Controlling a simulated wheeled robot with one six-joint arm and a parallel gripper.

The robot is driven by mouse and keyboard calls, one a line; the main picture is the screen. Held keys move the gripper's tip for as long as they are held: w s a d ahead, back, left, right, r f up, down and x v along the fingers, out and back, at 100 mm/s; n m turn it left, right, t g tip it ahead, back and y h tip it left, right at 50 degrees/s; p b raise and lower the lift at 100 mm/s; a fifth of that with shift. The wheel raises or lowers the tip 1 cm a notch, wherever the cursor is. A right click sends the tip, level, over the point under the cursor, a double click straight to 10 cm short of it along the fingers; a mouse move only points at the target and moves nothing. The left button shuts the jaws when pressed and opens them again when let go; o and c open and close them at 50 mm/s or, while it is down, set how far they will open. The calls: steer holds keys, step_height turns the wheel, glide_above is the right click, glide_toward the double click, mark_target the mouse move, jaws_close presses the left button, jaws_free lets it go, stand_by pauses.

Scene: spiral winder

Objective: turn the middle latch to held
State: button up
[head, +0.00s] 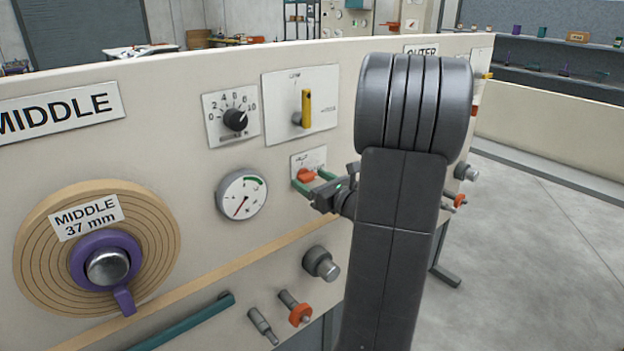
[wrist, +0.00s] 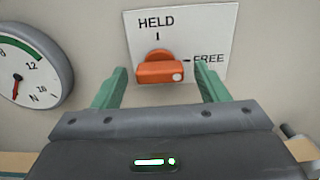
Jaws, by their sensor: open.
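The middle latch (wrist: 152,74) is an orange bar on a round orange hub, on a white plate (wrist: 205,30) marked HELD at the top and FREE at the right. The bar lies level, its white dot at the right end towards the FREE mark. In the head view the latch (head: 306,175) shows on the sloping panel. My gripper (wrist: 162,75) is open, with one green finger on each side of the latch. Gaps show between fingers and bar. In the head view my arm hides part of the panel behind it.
A round gauge (wrist: 27,68) is left of the latch. Above are a black dial (head: 235,119) and a yellow lever (head: 306,108). A grey knob (head: 320,263) sticks out below. The MIDDLE spool (head: 150,235) is at left. Floor at right is clear.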

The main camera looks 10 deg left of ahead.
steer(key=shift+w+a, duration=0.15)
steer(key=shift+a, duration=0.05)
steer(key=c, duration=1)
